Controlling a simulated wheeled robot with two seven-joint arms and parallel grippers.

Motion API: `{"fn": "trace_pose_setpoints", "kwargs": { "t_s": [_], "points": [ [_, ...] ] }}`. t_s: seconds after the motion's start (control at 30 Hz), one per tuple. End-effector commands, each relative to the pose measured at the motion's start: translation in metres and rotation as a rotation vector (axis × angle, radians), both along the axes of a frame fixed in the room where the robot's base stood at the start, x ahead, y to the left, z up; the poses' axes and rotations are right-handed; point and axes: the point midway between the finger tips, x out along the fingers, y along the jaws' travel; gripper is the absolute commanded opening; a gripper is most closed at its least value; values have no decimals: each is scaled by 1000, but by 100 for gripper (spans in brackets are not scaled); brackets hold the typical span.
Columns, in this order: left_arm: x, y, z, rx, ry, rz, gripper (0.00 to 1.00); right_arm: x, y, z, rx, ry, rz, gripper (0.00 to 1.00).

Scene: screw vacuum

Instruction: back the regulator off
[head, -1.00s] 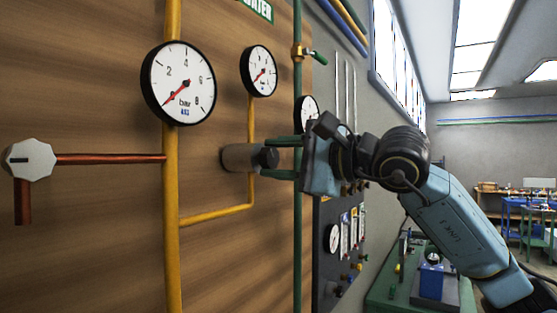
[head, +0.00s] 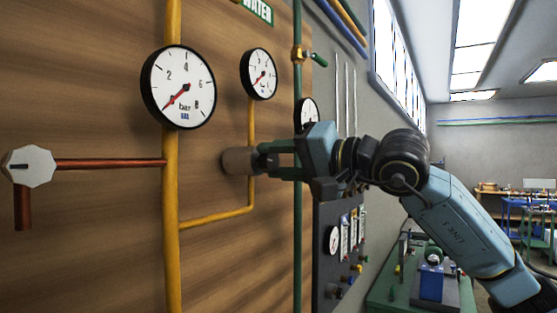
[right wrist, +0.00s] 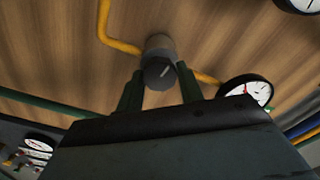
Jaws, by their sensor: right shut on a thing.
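The regulator (head: 238,160) is a grey-brown cylinder on the wooden panel, joined to the yellow pipe. Its dark knob (right wrist: 158,73) faces the right wrist camera and carries a pale slanted mark. My right gripper (head: 268,157) reaches in from the right, its green fingers closed on the knob from both sides. In the right wrist view the fingers (right wrist: 158,85) flank the knob. The large gauge (head: 179,87) and the smaller gauge (head: 259,73) above the regulator both have red needles pointing to the lower left. My left gripper is not in view.
A white octagonal handwheel (head: 29,166) sits on a copper pipe at the left. A green vertical pipe (head: 298,220) runs behind my right gripper. A further gauge (head: 307,113) and a dark instrument panel (head: 340,250) stand to the right.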

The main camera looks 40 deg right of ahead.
Motion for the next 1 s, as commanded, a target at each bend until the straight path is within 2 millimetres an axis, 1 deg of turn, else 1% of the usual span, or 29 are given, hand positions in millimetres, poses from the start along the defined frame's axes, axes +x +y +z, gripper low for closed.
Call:
{"fn": "trace_pose_setpoints", "kwargs": {
  "t_s": [0.2, 0.37, 0.9, 0.93, 1.0],
  "points": [
    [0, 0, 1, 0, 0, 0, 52, 0, 0, 0, -101, -40, 1, 14],
    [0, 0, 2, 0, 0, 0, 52, 0, 1, -1, -143, -58, 2, 14],
    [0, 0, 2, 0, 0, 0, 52, 0, 1, -1, -165, -65, 0, 14],
    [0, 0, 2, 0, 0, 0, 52, 0, 0, -1, -165, -65, 0, 41],
    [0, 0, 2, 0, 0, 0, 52, 0, 0, -1, -164, -65, 0, 50]
  ]
}}
